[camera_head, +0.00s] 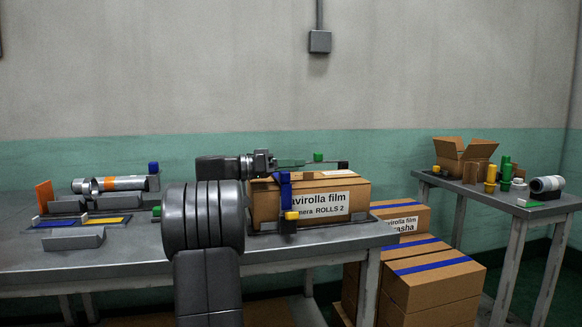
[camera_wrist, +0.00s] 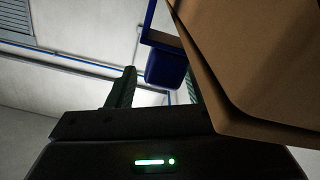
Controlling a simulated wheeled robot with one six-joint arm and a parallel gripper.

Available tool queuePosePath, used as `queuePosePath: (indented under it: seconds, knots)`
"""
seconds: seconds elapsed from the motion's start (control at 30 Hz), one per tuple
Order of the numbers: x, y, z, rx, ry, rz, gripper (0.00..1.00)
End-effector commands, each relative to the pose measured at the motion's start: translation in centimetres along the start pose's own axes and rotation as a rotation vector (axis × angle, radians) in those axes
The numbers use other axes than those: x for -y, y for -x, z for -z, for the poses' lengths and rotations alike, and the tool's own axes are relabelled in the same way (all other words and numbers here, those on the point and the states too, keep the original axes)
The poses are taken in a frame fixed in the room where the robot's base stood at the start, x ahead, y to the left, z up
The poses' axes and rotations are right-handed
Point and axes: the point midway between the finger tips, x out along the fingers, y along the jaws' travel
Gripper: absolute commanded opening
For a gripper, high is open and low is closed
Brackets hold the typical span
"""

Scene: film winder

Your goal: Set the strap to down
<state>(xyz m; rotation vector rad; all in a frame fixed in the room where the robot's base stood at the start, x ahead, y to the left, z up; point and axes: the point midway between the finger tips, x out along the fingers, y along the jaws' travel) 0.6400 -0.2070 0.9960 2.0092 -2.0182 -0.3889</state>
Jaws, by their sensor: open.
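A blue upright strap-like piece (camera_head: 286,193) with a blue block on top and a yellow block (camera_head: 291,215) low down stands at the front left of the labelled cardboard box (camera_head: 264,205) on the left table. In the wrist view, a blue block with a thin blue bar (camera_wrist: 165,68) shows between the fingers, beyond them, with a gap around it. My gripper (camera_head: 290,162) is level at the box's top left, pointing right; it also shows in the wrist view (camera_wrist: 160,95), open and empty. Contact with the blue piece cannot be told.
A dark bar with a green knob (camera_head: 318,157) lies above the box top. The box's brown side (camera_wrist: 250,70) fills the wrist view's right. A film winder's silver roll (camera_head: 120,184) and trays sit at left. Stacked boxes (camera_head: 436,275) and a second table (camera_head: 510,199) stand at right.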

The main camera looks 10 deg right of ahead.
Motion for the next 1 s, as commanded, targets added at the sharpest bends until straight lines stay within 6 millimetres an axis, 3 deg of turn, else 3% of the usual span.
queuePosePath:
  seconds: [0.23, 0.5, 0.7, 1.0]
  knots:
    - [0.0, 2.3, 0.2, -0.001, 0.001, 0.004, 0.47]
    - [0.0, 8.6, 0.3, -0.001, 0.002, 0.004, 0.47]
    - [0.0, 12.2, 0.2, -0.001, 0.001, 0.002, 0.47]
    - [0.0, 13.9, 0.0, 0.0, 0.0, 0.0, 0.47]
